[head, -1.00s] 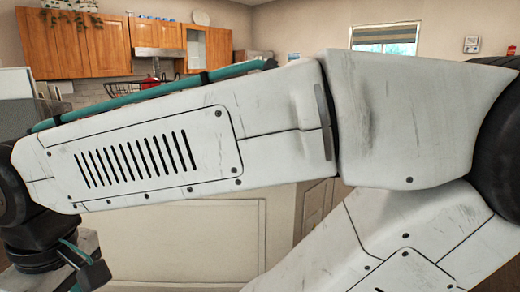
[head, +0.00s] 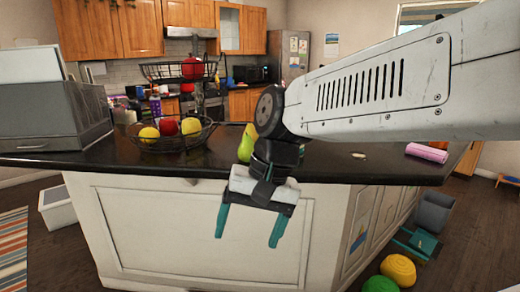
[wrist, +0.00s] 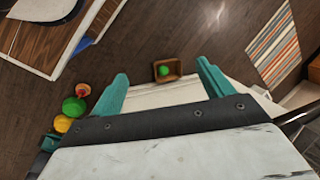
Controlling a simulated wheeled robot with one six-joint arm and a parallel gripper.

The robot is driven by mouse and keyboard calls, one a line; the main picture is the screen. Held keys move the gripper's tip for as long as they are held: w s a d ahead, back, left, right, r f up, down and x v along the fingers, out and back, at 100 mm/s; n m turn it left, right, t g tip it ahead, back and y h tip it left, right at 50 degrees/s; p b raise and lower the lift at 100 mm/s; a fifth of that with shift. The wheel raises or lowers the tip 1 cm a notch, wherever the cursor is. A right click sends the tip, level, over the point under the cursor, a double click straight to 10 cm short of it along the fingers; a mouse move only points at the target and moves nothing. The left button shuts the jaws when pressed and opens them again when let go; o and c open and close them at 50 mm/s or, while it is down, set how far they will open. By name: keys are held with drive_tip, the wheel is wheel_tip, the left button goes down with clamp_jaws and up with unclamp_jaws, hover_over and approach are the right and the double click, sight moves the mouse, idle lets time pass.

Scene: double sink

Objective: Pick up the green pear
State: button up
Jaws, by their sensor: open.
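A yellow-green fruit (head: 246,146), which looks like the green pear, is on the dark countertop (head: 330,163) in the head view. It is partly hidden behind my arm's wrist. My gripper (head: 247,240) hangs in front of the counter's front edge, fingers pointing down, open and empty. Its fingertips are below the countertop level and apart from the fruit. In the wrist view, my open gripper (wrist: 162,68) has only floor and a small brown box (wrist: 176,77) with a round green thing (wrist: 164,70) beyond its fingers. I cannot tell the pear in that view.
A two-tier wire basket (head: 172,143) with red and yellow fruit stands left of the pear. A grey box (head: 55,118) is at the counter's left. A pink roll (head: 426,152) lies at the right. Green and yellow balls (head: 398,268) are on the floor at right.

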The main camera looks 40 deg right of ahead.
drive_tip(key=w+d+r+m+t+y, duration=0.1)
drive_tip(key=w+d+m+t+y, duration=0.15)
drive_tip(key=w+m, duration=0.7)
drive_tip(key=m+t, duration=0.9)
drive_tip(key=m, duration=1)
approach(252, 149)
drive_tip(key=w, duration=0.1)
drive_tip(key=w+f, duration=0.1)
drive_tip(key=w, duration=0.1)
drive_tip(key=shift+a+f, duration=0.2)
drive_tip(key=shift+f, duration=0.05)
drive_tip(key=shift+w+d+f, duration=0.1)
drive_tip(key=shift+w+d, duration=0.05)
drive_tip(key=shift+w, duration=0.25)
drive_tip(key=x, duration=0.7)
drive_tip(key=c, duration=1.1)
